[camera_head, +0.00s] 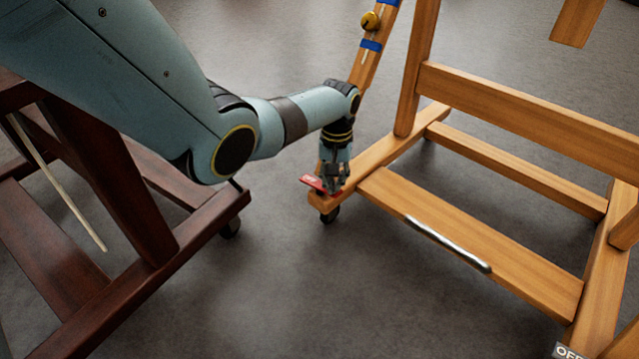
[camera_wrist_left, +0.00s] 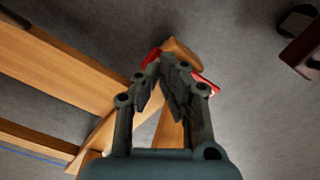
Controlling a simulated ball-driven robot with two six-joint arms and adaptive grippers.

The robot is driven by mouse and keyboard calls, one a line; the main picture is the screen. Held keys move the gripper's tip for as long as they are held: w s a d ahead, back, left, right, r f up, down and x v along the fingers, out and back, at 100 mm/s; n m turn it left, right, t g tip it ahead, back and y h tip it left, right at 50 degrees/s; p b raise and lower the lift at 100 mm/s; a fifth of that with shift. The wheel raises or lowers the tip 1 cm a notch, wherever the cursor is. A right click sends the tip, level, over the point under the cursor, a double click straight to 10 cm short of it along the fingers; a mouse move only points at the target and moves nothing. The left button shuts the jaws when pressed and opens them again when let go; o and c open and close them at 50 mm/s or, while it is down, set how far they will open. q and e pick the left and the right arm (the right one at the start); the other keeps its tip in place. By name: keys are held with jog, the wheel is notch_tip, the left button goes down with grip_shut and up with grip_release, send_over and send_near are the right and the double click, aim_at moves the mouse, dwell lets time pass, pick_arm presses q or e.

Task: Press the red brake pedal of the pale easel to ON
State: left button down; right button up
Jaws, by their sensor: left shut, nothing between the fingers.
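The pale easel (camera_head: 520,105) stands at the right in the head view, its orange-brown wooden base on small castors. Its red brake pedal (camera_head: 313,182) is at the near left end of the left base rail, with part of a white label showing. My left gripper (camera_head: 332,188) is shut and empty, pointing down right at the pedal and covering part of it. In the left wrist view the red pedal (camera_wrist_left: 207,84) shows on both sides of the shut fingertips (camera_wrist_left: 168,62). I cannot tell whether they touch it. My right gripper is not in view.
A dark red-brown easel (camera_head: 150,265) stands at the left, under my left arm. An OFF label (camera_head: 570,351) shows at the bottom right. Grey floor between the easels is clear.

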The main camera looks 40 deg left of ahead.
pick_arm(q)
jog(key=shift+f+b, duration=0.5)
jog(key=shift+f, duration=0.45)
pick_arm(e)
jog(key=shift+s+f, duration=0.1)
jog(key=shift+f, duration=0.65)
pick_arm(q)
jog(key=shift+r, duration=0.15)
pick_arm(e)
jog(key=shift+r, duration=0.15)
pick_arm(q)
jog(key=shift+w+r+p, duration=0.1)
jog(key=shift+r+p, duration=0.7)
jog(key=shift+r, duration=0.15)
jog(key=shift+r+p, duration=2.15)
jog(key=shift+r, duration=0.4)
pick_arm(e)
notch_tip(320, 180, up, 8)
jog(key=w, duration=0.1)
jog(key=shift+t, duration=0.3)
pick_arm(q)
jog(key=shift+f, duration=0.15)
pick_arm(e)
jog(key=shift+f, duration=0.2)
